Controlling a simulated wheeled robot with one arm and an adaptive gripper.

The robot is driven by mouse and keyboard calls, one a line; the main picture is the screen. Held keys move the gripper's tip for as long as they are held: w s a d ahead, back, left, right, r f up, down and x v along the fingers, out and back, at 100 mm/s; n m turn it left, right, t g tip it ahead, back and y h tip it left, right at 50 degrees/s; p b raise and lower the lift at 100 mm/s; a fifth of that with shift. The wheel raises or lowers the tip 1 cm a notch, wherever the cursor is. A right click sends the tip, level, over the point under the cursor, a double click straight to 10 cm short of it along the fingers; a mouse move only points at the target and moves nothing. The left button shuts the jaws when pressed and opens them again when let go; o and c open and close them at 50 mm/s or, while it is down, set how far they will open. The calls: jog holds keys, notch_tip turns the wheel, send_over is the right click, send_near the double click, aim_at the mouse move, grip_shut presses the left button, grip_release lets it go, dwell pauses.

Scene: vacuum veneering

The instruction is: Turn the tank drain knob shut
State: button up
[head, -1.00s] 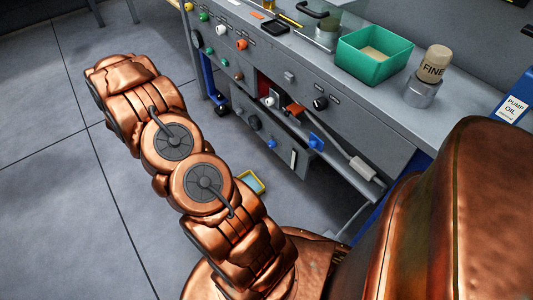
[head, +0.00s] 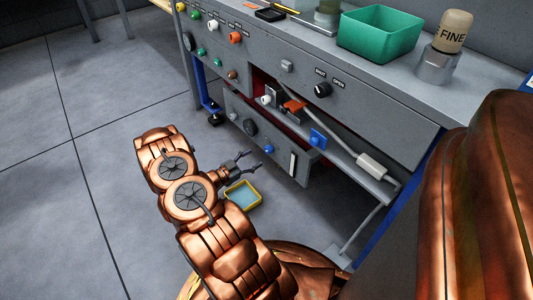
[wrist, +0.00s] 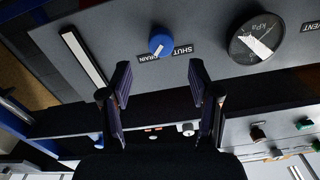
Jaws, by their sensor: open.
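The blue tank drain knob (head: 268,149) is on the lower grey tank panel (head: 275,165) under the bench. In the wrist view the knob (wrist: 161,44) appears upside down, with a white mark on it and SHUT and DRAIN lettering beside it. My gripper (head: 257,160) is in front of this panel. In the wrist view my gripper (wrist: 160,72) is open and empty, its two fingers apart. The knob lies beyond the fingertips, roughly centred between them and apart from both. The exact angle of the mark is hard to read.
A kPa gauge (wrist: 257,38) is beside the knob, and a white strip (wrist: 84,57) is on its other side. A yellow-rimmed tray (head: 243,195) stands on the floor below. Open floor lies left.

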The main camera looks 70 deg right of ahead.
aim_at(266, 151)
jog(key=shift+b+x, duration=1.45)
jog(key=shift+x, duration=2.2)
